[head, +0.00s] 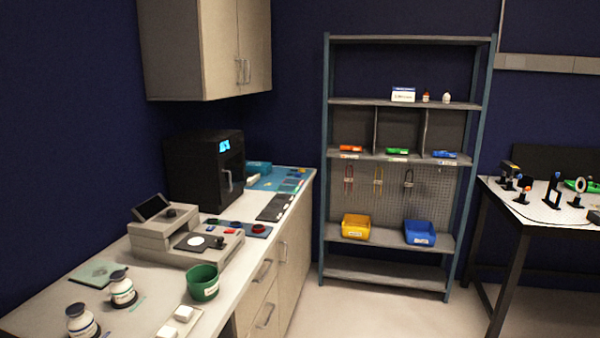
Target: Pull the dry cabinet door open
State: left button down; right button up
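The dry cabinet (205,170) is most likely the black box with a small lit blue display, standing on the counter against the left wall. Its door (231,178) faces right and carries a light vertical handle (228,181). The door looks shut. Neither of my grippers shows in the head view.
The counter (150,303) holds a grey instrument (165,232), a green cup (203,282) and white bottles (122,290). A dark mat (240,229) lies in front of the cabinet. A shelf rack (390,270) and an optics table (535,208) stand beyond. Floor between is clear.

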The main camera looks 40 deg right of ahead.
aim_at(224, 194)
jog(key=z, duration=0.9)
jog(key=i+l, duration=0.4)
jog(key=l, duration=0.2)
